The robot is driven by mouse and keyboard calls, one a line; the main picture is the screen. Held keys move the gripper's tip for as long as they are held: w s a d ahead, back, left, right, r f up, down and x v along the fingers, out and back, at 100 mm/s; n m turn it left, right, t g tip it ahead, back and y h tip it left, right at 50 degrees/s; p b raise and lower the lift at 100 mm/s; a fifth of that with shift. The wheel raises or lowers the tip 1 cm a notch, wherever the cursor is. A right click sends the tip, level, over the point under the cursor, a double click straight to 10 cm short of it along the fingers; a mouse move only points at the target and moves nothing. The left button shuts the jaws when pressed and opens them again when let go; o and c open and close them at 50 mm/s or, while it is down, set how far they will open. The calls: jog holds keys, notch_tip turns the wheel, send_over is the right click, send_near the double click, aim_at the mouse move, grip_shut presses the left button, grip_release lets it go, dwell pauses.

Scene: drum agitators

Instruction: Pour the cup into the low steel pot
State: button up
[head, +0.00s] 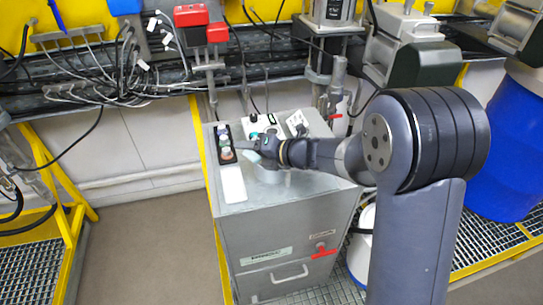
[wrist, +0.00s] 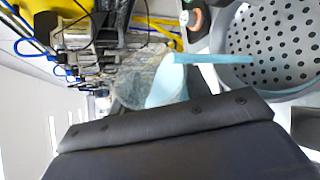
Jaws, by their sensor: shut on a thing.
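My gripper (head: 256,151) with pale blue fingertips reaches over the cabinet top in the head view. In the wrist view, a clear, see-through cup (wrist: 135,78) shows beside a pale blue finger, and the gripper is shut on it. The cup looks tilted in that view; its contents cannot be made out. The low steel pot (wrist: 285,50) seems to be the round grey vessel with a dotted inside at the right of the wrist view, close to the fingertips. In the head view my arm hides most of the pot, and the cup is hard to make out.
The steel cabinet (head: 280,225) carries a button panel (head: 223,142) and a white card (head: 233,184) at its left. Agitator machines and cables line the back wall. A blue drum (head: 510,150) stands at right, a yellow frame (head: 62,185) at left. The floor at front left is clear.

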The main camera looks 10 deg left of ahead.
jog(key=shift+f+m, duration=0.25)
jog(key=shift+m, duration=0.05)
dwell(0.5)
jog(key=shift+r+m+g+y, duration=0.4)
jog(key=shift+m+g, duration=0.1)
jog(key=shift+m, duration=0.1)
dwell(0.8)
jog(key=shift+w+d+r+m+y, duration=0.25)
jog(key=shift+w+d+m+y, duration=0.15)
jog(key=shift+w+m, duration=0.2)
dwell(0.7)
jog(key=shift+w+r+m+g+y, duration=0.15)
jog(key=shift+r+m+g+y, duration=0.3)
jog(key=shift+m, duration=0.35)
dwell(0.9)
